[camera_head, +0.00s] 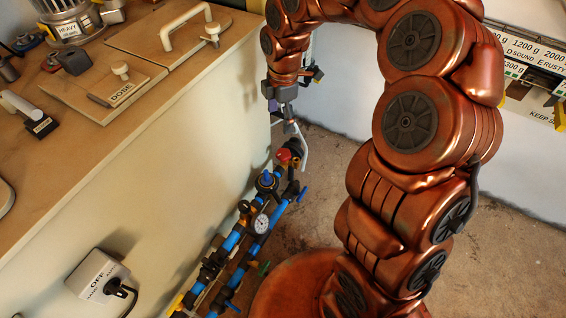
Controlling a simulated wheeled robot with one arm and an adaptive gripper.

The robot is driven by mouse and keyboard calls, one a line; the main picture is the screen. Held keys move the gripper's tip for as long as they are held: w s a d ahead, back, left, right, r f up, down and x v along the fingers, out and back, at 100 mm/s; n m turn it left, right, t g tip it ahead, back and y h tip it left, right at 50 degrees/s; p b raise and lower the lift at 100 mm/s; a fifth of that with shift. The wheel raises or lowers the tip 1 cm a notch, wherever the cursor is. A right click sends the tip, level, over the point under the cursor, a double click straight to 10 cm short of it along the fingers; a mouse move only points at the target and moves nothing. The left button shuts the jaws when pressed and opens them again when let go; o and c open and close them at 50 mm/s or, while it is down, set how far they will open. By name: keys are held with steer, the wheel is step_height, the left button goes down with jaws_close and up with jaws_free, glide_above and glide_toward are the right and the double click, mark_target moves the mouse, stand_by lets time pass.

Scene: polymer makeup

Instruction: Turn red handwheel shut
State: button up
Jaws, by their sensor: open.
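The red handwheel (284,154) is small in the view, near the upper end of the blue pipework (274,218) beside the cabinet. My gripper (291,127) hangs from my copper arm just above the red handwheel, pointing down. It is open, with its fingers small and partly merged with the pipework behind. I cannot tell whether a finger touches the wheel. A darker blue handwheel (266,179) sits just below and left of the red one on the pipework.
A pressure gauge (261,223) and a green handle (264,267) are lower on the pipework. The cabinet wall (170,150) stands close on the left, with a grey switch box (97,275). Bare floor (325,185) lies right of the pipes.

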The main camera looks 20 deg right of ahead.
mark_target(284, 153)
steer(key=w+d+f+n+b, duration=0.1)
steer(key=w+f+b, duration=0.1)
steer(key=f, duration=0.4)
steer(key=w+d+f+n+b, duration=0.1)
steer(key=w+f+n+b, duration=0.1)
steer(key=f, duration=0.4)
steer(key=w+d+f+n+b, duration=0.1)
steer(key=w+f+n+b, duration=0.1)
steer(key=w+f+b, duration=0.2)
step_height(284, 153, down, 3)
steer(key=shift+w+d+h, duration=0.1)
steer(key=shift+w+h, duration=0.05)
steer(key=shift+h, duration=0.25)
steer(key=shift+f+b, duration=1.6)
steer(key=shift+f, duration=2.2)
steer(key=c, duration=1.2)
steer(key=shift+o, duration=0.2)
